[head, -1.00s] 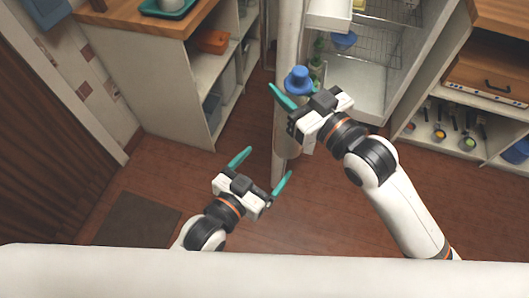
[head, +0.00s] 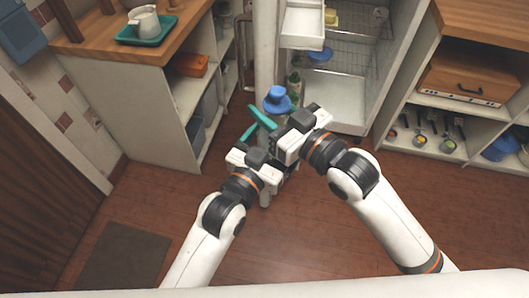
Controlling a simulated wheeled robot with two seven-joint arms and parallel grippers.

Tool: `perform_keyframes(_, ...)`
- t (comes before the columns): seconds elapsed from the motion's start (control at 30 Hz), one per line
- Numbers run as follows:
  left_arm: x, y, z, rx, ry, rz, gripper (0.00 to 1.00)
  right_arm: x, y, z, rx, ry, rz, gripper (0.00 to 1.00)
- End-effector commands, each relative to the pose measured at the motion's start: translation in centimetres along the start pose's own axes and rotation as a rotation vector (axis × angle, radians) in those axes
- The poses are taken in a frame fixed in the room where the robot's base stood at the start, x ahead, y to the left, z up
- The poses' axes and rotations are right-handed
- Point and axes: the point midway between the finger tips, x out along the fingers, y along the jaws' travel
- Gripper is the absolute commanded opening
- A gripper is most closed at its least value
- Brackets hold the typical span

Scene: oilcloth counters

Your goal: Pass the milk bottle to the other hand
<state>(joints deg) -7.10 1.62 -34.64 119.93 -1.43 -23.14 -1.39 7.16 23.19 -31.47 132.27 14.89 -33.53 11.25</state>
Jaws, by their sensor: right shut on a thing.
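The milk bottle shows in the head view as a blue cap (head: 277,99) with a wide brim. Its body below is mostly hidden by my grippers. My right gripper (head: 264,118) is shut on the bottle, with one teal finger showing across its left side. My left gripper (head: 262,136) is close below and left of the right one. Its visible teal finger stands out at the left end of its jaw, wide apart, and its other finger is hidden behind the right gripper. I cannot tell whether the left fingers touch the bottle.
Behind the grippers stands an open white fridge (head: 342,98) with wire shelves and a green bottle (head: 294,82). A right cabinet (head: 419,140) holds utensils.

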Motion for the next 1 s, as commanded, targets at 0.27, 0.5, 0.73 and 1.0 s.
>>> perform_keyframes(0.27,1.6,0.0,0.0,0.000,0.000,0.000,0.90,0.0,0.0,0.3,-0.001,-0.008,0.001,0.00)
perform_keyframes(0.5,1.6,0.0,0.0,0.000,0.000,0.000,0.87,0.0,0.0,0.3,-0.001,-0.008,0.001,0.00)
perform_keyframes(0.73,1.6,0.0,0.0,0.000,0.000,-0.001,0.49,0.0,0.0,0.3,-0.001,-0.008,0.001,0.00)
perform_keyframes(1.0,1.6,-0.3,0.4,-0.002,-0.009,-0.005,0.12,0.0,0.0,0.3,-0.001,-0.009,0.000,0.45)
